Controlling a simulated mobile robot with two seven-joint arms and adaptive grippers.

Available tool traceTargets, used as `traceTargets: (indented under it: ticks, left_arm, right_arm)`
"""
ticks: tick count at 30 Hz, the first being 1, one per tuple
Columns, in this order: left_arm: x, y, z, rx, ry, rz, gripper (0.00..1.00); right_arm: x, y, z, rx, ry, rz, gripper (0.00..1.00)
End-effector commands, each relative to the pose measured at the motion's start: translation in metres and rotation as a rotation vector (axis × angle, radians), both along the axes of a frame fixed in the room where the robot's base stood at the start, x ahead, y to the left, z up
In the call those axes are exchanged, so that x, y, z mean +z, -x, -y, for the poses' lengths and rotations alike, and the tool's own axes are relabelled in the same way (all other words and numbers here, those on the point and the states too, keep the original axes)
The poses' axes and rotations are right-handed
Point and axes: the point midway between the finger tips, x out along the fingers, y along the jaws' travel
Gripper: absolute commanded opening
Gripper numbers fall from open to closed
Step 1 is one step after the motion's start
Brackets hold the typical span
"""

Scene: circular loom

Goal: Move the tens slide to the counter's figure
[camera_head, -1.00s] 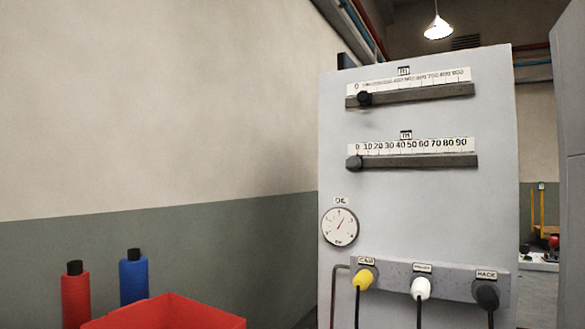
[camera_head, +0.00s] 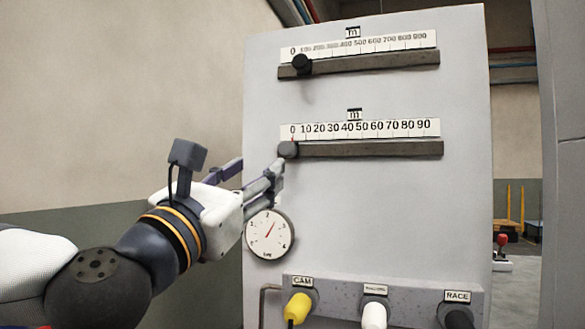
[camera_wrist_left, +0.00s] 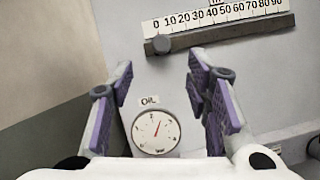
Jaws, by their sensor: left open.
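The tens slide has a round dark grey knob (camera_head: 288,150) at the 0 mark, at the left end of the lower rail (camera_head: 370,149). Its white scale (camera_head: 365,129) runs from 0 to 90. My left gripper (camera_head: 258,172) is open and empty, just left of and below the knob. In the left wrist view the open fingers (camera_wrist_left: 160,72) have purple pads, and the knob (camera_wrist_left: 161,44) shows beyond and between their tips, apart from them. My right gripper is not in view. No counter with a figure shows.
The upper hundreds rail has a black knob (camera_head: 301,64) near its left end. A round oil gauge (camera_head: 269,234) sits below my gripper. Yellow (camera_head: 297,308), white (camera_head: 374,315) and black (camera_head: 458,318) plugs stand along the panel's bottom. The panel right of the lower knob is clear.

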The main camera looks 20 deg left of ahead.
Motion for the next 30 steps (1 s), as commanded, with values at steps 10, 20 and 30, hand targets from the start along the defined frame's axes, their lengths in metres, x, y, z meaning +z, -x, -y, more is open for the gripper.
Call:
traceTargets:
  ticks: [10, 20, 30]
  left_arm:
    - [0.032, -0.078, 0.011, 0.002, -0.007, -0.001, 0.44]
    - [0.038, -0.101, 0.013, 0.001, -0.006, -0.006, 0.44]
    - [0.038, -0.101, 0.013, 0.001, -0.007, -0.006, 0.0]
  right_arm:
    - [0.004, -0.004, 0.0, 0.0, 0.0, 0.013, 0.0]
    - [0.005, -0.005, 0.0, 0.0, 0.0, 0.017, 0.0]
    - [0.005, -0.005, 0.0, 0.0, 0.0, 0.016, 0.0]
